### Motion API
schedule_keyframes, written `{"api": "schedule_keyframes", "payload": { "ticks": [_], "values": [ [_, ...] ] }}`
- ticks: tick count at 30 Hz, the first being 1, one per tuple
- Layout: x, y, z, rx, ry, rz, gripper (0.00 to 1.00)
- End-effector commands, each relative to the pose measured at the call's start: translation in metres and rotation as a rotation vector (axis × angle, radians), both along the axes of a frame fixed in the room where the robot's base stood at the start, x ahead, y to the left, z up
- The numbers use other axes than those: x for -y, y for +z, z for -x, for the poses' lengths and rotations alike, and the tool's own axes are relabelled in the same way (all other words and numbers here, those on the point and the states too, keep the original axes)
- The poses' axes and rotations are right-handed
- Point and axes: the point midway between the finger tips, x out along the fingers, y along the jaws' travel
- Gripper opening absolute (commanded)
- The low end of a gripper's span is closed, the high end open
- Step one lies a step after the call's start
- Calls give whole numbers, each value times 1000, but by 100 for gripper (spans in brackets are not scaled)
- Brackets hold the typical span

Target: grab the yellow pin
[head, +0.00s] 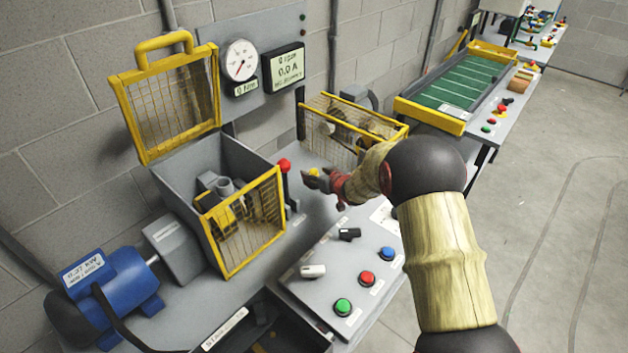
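A small yellow piece (313,172), which looks like the pin, shows at the fingertips of my gripper, beside the mesh guard on the bench. Only a little of it is visible. My gripper (311,179) reaches in from the right, its fingers pointing left, just right of the red-knobbed lever (284,167). The fingers are small and partly overlap the yellow piece, so I cannot tell whether they are open or shut, or whether they touch it.
A yellow-framed mesh guard (332,128) stands behind my gripper. A grey box with a raised yellow mesh lid (160,108) is at left, near a blue motor (113,285). A sloped control panel (330,262) with buttons lies in front. Open floor (570,200) is at right.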

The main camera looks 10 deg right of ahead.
Motion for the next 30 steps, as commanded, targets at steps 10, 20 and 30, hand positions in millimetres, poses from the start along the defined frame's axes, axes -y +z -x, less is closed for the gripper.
{"api": "schedule_keyframes", "payload": {
  "ticks": [10, 20, 30],
  "values": [
    [-2, -2, -8, 1, 0, 1, 53],
    [-2, -2, -8, 1, 0, 1, 35],
    [-2, -2, -8, 1, 0, 1, 15]
  ]
}}
